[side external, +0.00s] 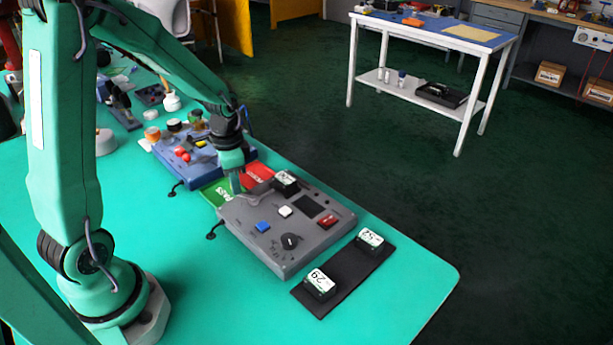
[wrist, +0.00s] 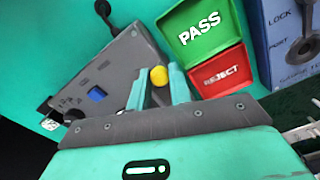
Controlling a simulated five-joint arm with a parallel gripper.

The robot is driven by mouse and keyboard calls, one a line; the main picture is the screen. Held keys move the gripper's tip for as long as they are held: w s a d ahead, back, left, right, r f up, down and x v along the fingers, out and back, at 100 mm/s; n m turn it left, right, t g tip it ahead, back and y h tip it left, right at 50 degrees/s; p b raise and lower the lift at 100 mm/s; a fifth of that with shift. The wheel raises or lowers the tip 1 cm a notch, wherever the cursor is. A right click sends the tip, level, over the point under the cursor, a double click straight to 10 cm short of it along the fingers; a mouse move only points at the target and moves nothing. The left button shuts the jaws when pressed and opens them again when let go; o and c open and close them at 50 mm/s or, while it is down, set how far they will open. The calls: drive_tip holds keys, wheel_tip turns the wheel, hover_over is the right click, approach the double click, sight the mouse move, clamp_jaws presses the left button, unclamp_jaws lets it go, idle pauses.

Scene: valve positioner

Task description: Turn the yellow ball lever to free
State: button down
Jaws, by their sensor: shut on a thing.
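The yellow ball (wrist: 159,76) of the lever shows in the wrist view between the two green fingers of my gripper (wrist: 157,84). The fingers are shut on it. In the side view my gripper (side external: 237,185) points down at the back left corner of the grey control box (side external: 265,222). The ball is hidden by the fingers there. The grey box also shows in the wrist view (wrist: 124,68), left of the ball. The lever's pointing direction and any free mark cannot be read.
Green PASS and red REJECT trays (wrist: 197,35) lie close beside my gripper. A blue box (side external: 205,152) with red buttons stands behind them. A black mat (side external: 340,275) holding numbered blocks lies in front. The table's right front area is clear.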

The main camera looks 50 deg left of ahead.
drive_tip(key=n, duration=0.1)
drive_tip(key=s+n, duration=0.1)
drive_tip(key=d+n, duration=0.1)
drive_tip(key=n, duration=0.1)
drive_tip(key=shift+s, duration=0.25)
drive_tip(key=n, duration=0.1)
drive_tip(key=d+n, duration=0.1)
drive_tip(key=n, duration=0.1)
drive_tip(key=shift+s, duration=0.3)
drive_tip(key=n, duration=0.1)
drive_tip(key=d+n, duration=0.1)
drive_tip(key=n, duration=0.1)
drive_tip(key=shift+s+d, duration=0.1)
drive_tip(key=shift+s, duration=0.2)
drive_tip(key=shift+d+n, duration=0.3)
drive_tip(key=shift+n, duration=0.6)
drive_tip(key=shift+d+n, duration=0.3)
drive_tip(key=shift+n, duration=0.6)
drive_tip(key=c, duration=1.3)
unclamp_jaws()
drive_tip(key=shift+s, duration=0.1)
drive_tip(key=shift+r, duration=0.15)
